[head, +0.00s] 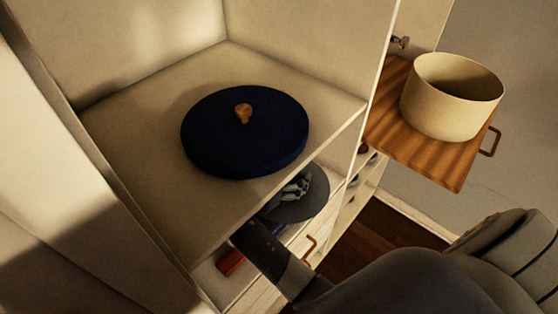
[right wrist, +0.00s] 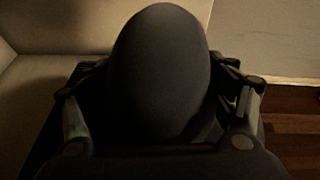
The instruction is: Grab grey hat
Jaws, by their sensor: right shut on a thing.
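The grey hat (head: 311,199) is in the compartment below the shelf in the head view, partly hidden by the shelf edge and my gripper. In the right wrist view its dark grey dome (right wrist: 162,75) fills the middle, between my fingers. My right gripper (head: 293,189) reaches into that compartment from the lower right and is shut on the hat. Its fingers show on both sides of the dome in the wrist view. My left gripper is not in view.
A dark blue round lid-like object (head: 250,140) with a wooden knob lies on the shelf (head: 130,125) above. A beige round container (head: 450,100) stands on a wooden board (head: 400,140) at the right. A red item (head: 230,262) lies low in the cabinet. Cabinet walls and shelf edge hem in the arm.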

